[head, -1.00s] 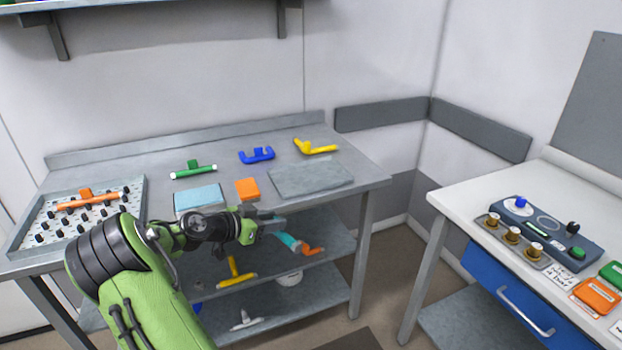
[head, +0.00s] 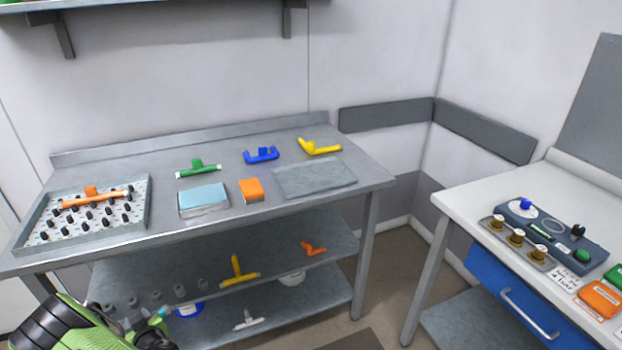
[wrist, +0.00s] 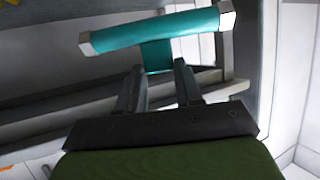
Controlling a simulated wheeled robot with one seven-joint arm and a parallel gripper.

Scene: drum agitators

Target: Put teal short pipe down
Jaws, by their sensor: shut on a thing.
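The teal short pipe (wrist: 158,35) is a T-shaped piece with pale ends. In the wrist view my gripper (wrist: 158,80) is shut on its short stem, and the bar lies crosswise beyond the fingertips, slightly tilted. In the head view my gripper (head: 155,318) is low at the left, in front of the lower shelves. Only a small teal part of the pipe (head: 163,312) shows there. Most of it is hidden, and I cannot tell whether it touches anything.
The middle shelf (head: 215,264) bears a row of several grey pegs (head: 156,296), a yellow T-pipe (head: 238,274) and an orange elbow pipe (head: 313,248). Above it is the grey table (head: 130,155) with a peg tray (head: 140,215). A white pipe (head: 248,320) lies on the bottom shelf.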

